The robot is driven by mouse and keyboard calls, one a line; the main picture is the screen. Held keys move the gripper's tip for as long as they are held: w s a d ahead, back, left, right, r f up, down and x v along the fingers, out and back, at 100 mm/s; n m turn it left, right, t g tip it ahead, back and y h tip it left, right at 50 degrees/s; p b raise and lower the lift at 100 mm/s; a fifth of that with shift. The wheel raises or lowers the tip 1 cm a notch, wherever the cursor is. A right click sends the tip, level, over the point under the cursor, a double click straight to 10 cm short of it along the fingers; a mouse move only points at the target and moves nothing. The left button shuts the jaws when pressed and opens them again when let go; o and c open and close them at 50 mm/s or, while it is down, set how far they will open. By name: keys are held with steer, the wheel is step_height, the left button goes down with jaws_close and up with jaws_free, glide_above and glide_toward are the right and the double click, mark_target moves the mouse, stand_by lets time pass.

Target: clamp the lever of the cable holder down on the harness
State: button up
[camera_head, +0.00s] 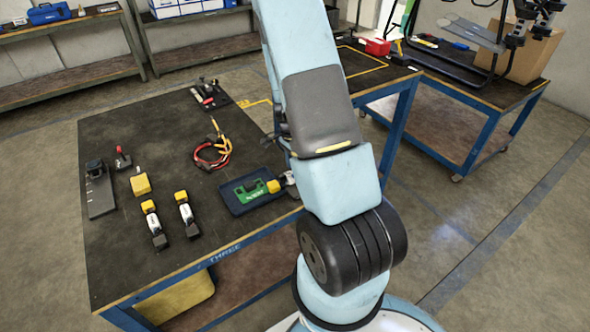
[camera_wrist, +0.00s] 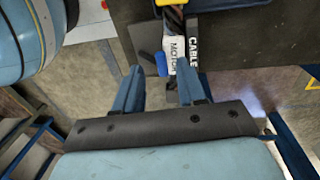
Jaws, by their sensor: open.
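In the wrist view my gripper (camera_wrist: 159,72) is open, its two blue fingers apart near the table edge. Just beyond and between the fingertips is a white tag marked MOTOR (camera_wrist: 174,50), beside a black piece marked CABLE (camera_wrist: 193,52), apparently the cable holder. A small blue piece (camera_wrist: 161,64) lies left of the tag; I cannot tell whether it is the lever. A yellow part (camera_wrist: 170,2) with dark strands below it shows at the top edge. In the head view my arm hides the gripper and most of this spot. A looped red and yellow cable (camera_head: 213,154) lies mid-table.
A blue tray (camera_head: 234,207) with a green board (camera_head: 250,192) sits near the table's right edge, close to my arm. Yellow-capped parts (camera_head: 152,222) and a black stand (camera_head: 100,195) are on the left. Another blue-framed table (camera_head: 465,88) stands behind right.

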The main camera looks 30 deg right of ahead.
step_height(320, 180, up, 11)
steer(key=w, duration=0.1)
steer(key=shift+w, duration=0.15)
stand_by(0.3)
